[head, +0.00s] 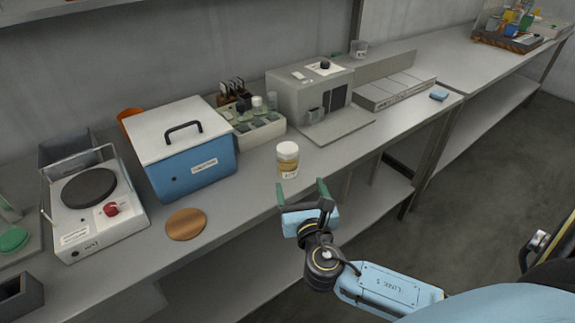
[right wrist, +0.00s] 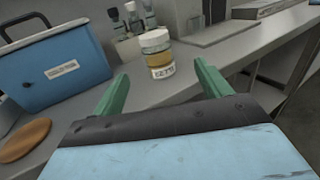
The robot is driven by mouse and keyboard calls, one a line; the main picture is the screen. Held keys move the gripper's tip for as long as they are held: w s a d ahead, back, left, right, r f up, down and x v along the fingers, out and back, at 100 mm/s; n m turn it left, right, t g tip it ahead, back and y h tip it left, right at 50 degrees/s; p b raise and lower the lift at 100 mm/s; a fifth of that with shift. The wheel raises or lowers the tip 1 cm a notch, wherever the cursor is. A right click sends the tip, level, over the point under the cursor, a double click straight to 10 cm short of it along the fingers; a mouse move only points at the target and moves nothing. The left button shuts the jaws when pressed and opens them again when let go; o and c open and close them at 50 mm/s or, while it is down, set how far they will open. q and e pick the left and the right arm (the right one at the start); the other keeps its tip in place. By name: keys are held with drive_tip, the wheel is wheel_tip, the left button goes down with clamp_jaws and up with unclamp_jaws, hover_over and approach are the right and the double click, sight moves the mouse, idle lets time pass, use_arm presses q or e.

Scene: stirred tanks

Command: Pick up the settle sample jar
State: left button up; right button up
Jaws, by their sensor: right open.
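The settle sample jar (head: 288,160) stands upright near the front edge of the bench. It has a pale lid, an amber layer and a white label; it also shows in the right wrist view (right wrist: 157,54). My right gripper (head: 302,190) is open and empty, just in front of the jar. In the right wrist view its two green fingers (right wrist: 162,82) point toward the jar, one to each side, with the jar beyond the tips. My left gripper does not show.
A blue cooler box (head: 200,168) with a white lid and a rack of bottles (head: 258,130) stand behind left. A grey instrument (head: 310,95) stands behind right. A brown disc (head: 186,224) and a hotplate (head: 90,215) are at left. The bench around the jar is clear.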

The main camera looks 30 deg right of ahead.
sight(290, 159)
drive_tip(key=x, duration=0.7)
drive_tip(key=shift+b, duration=0.3)
drive_tip(key=w, duration=0.3)
drive_tip(key=w+d+r, duration=0.1)
drive_tip(key=shift+w, duration=0.35)
drive_tip(key=shift+w+d, duration=0.15)
drive_tip(key=shift+w, duration=0.3)
drive_tip(key=c, duration=1.1)
